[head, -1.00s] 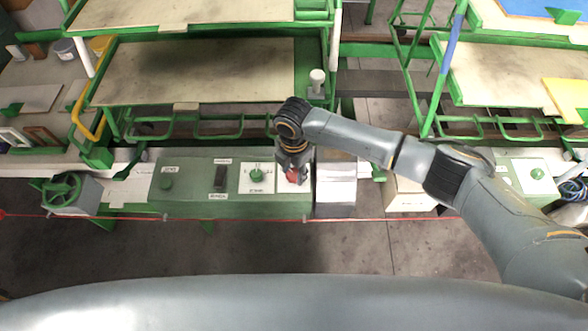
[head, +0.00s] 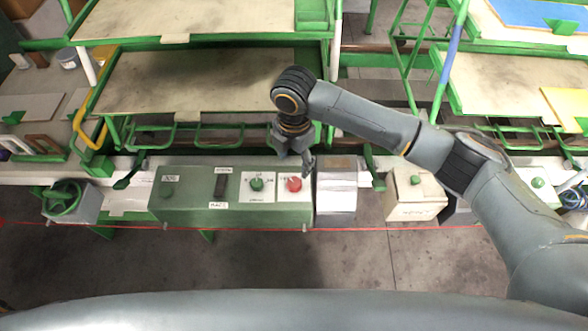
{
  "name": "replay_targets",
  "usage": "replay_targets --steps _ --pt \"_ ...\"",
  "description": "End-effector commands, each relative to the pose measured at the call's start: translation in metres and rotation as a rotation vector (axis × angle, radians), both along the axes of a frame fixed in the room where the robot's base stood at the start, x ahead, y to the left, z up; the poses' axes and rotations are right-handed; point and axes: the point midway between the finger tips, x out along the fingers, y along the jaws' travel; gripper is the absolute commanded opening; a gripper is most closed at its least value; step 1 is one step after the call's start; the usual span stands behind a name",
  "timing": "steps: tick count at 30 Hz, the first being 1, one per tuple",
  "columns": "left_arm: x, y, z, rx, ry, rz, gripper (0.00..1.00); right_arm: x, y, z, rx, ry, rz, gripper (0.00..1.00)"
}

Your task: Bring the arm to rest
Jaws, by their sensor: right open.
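My right arm reaches in from the right in the head view. Its gripper (head: 295,158) points down, open and empty, just above and behind the right end of the green control box (head: 233,210). The red button (head: 294,184) on a white plate sits right below the gripper, uncovered and apart from the fingers. My left gripper does not show.
The box also carries a green knob (head: 256,184) and a dark switch (head: 220,185). A grey metal box (head: 336,197) stands at its right, then a cream box (head: 415,197). A green handwheel (head: 63,198) is at far left. Green-framed shelves (head: 195,75) rise behind.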

Motion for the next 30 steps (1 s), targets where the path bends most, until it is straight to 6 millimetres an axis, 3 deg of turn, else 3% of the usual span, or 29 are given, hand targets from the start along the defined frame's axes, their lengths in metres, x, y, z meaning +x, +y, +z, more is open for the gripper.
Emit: replay_targets --steps 7,23,26,30 --pt "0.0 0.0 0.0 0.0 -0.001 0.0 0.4 0.0 0.0 0.02 0.001 -0.001 0.0 0.61" --pt "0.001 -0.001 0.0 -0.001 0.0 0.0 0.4 -0.001 0.001 0.02 0.001 0.001 -0.001 0.61" --pt "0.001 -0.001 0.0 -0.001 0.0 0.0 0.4 -0.008 0.006 0.015 0.024 0.007 -0.019 0.61" --pt "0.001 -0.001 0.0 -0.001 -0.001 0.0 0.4 -0.038 0.027 0.002 0.131 0.026 -0.132 0.61"
